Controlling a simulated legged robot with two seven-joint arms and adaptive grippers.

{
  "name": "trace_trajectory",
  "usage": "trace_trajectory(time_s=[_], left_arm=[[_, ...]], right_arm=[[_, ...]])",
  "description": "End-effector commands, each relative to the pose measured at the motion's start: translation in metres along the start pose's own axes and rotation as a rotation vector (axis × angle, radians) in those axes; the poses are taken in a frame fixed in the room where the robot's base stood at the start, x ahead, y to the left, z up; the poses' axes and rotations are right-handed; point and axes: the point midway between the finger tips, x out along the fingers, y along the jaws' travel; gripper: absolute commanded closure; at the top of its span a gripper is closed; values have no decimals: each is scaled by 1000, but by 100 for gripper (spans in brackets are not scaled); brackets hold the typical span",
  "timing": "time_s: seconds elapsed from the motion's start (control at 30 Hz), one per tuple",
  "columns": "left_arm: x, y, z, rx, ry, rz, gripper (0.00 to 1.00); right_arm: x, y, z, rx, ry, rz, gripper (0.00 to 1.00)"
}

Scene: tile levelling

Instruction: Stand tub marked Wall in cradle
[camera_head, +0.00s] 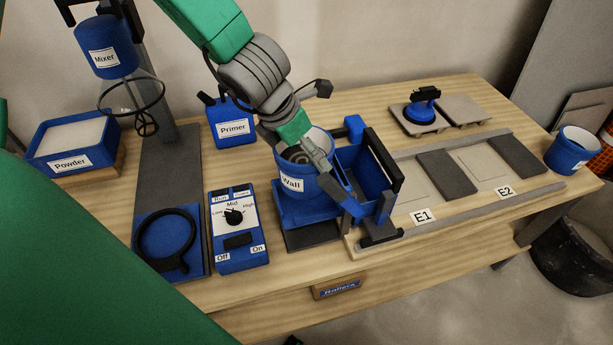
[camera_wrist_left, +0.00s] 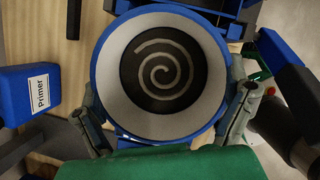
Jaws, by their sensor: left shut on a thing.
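The tub marked Wall (camera_head: 291,184) is blue with a pale inside and stands about upright. My left gripper (camera_head: 307,150) reaches over it from above and is shut on it. In the left wrist view the round tub (camera_wrist_left: 160,128) fills the space between the two fingers, with a grey spiral on dark contents inside. A blue cradle (camera_head: 308,216) on a dark base is directly beneath the tub. The tub hides much of the cradle, and I cannot tell whether it rests on it or hangs just above. My right gripper is not in view.
A blue bin with black bars (camera_head: 366,172) stands close on the right. The Primer bottle (camera_head: 232,128) is behind left, and a switch box (camera_head: 238,232) is left. Tile bays marked E1 (camera_head: 423,216) and E2 (camera_head: 504,190) lie right. Bare table shows in front.

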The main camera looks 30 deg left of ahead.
Motion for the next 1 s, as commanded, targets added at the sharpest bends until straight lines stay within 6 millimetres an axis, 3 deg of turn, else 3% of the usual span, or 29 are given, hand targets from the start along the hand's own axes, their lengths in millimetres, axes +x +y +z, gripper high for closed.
trace_trajectory(time_s=[0.27,0.5,0.7,0.73,1.0], left_arm=[[19,-2,-7,2,-3,1,58],[46,0,-18,0,-3,-2,58],[46,0,-18,1,-5,0,58],[46,0,-19,0,-1,0,0],[46,0,-18,1,-1,1,0]], right_arm=[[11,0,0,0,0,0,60],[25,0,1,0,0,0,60],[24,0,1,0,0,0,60],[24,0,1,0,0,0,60],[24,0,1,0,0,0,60]])
